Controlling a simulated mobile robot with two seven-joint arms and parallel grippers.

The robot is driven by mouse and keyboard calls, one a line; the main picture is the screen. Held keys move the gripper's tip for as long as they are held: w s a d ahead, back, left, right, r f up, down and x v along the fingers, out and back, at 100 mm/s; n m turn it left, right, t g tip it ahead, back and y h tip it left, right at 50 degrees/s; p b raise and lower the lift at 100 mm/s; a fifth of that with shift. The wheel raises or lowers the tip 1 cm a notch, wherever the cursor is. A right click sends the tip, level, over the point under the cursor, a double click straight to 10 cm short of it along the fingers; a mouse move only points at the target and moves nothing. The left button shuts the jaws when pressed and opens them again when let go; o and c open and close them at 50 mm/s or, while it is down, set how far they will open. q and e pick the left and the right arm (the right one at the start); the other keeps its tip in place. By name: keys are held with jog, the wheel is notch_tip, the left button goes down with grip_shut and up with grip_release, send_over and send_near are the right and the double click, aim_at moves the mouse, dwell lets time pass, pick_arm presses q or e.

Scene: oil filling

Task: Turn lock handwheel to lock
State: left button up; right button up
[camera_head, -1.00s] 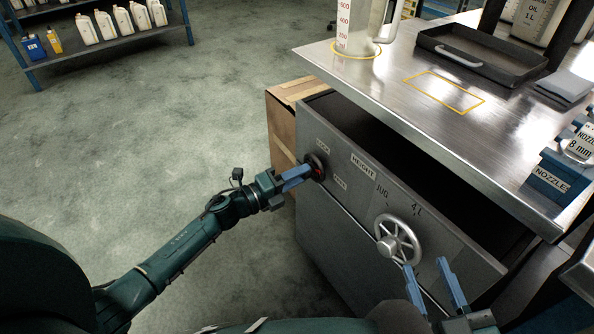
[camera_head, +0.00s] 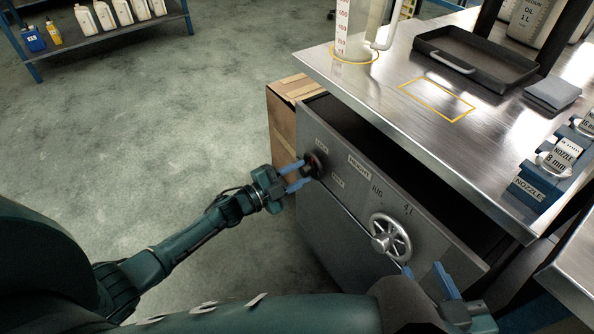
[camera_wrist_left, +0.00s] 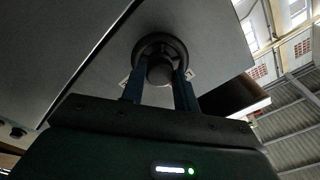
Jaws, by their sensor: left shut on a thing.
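The lock handwheel (camera_head: 314,164) is a small dark wheel on the grey cabinet front, beside a LOCK label (camera_head: 322,144). My left gripper (camera_head: 300,176) has its blue fingers at the handwheel. In the left wrist view, the fingers stand on either side of the round knob in the middle of the handwheel (camera_wrist_left: 160,50), shut on it. The larger silver height handwheel (camera_head: 390,237) is lower right on the same front. My right gripper (camera_head: 423,277) is just below and right of the silver wheel, its blue fingers apart and empty.
The steel table (camera_head: 440,75) above the cabinet carries a clear measuring jug (camera_head: 352,30), a black tray (camera_head: 470,55) and a nozzle rack (camera_head: 545,185). A cardboard box (camera_head: 284,125) stands behind the cabinet. The floor at left is clear up to a shelf (camera_head: 90,40) of bottles.

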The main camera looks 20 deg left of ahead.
pick_arm(q)
jog(key=shift+n, duration=0.9)
pick_arm(e)
jog(key=shift+s, duration=0.1)
jog(key=shift+d, duration=0.1)
pick_arm(q)
jog(key=o, duration=1)
jog(key=shift+c, duration=0.2)
jog(key=p+v, duration=0.2)
jog(key=v, duration=1.1)
jog(key=shift+p, duration=0.35)
pick_arm(e)
jog(key=shift+s+d+r+m+g+h, duration=0.2)
jog(key=shift+r+m, duration=0.1)
jog(key=shift+r, duration=0.2)
jog(key=shift+s+d+r+m+g+h, duration=0.1)
jog(key=shift+d+r+m, duration=0.15)
jog(key=shift+r, duration=0.2)
pick_arm(q)
jog(key=shift+s+a, duration=0.1)
pick_arm(e)
jog(key=shift+s+a, duration=0.2)
jog(key=shift+a, duration=0.05)
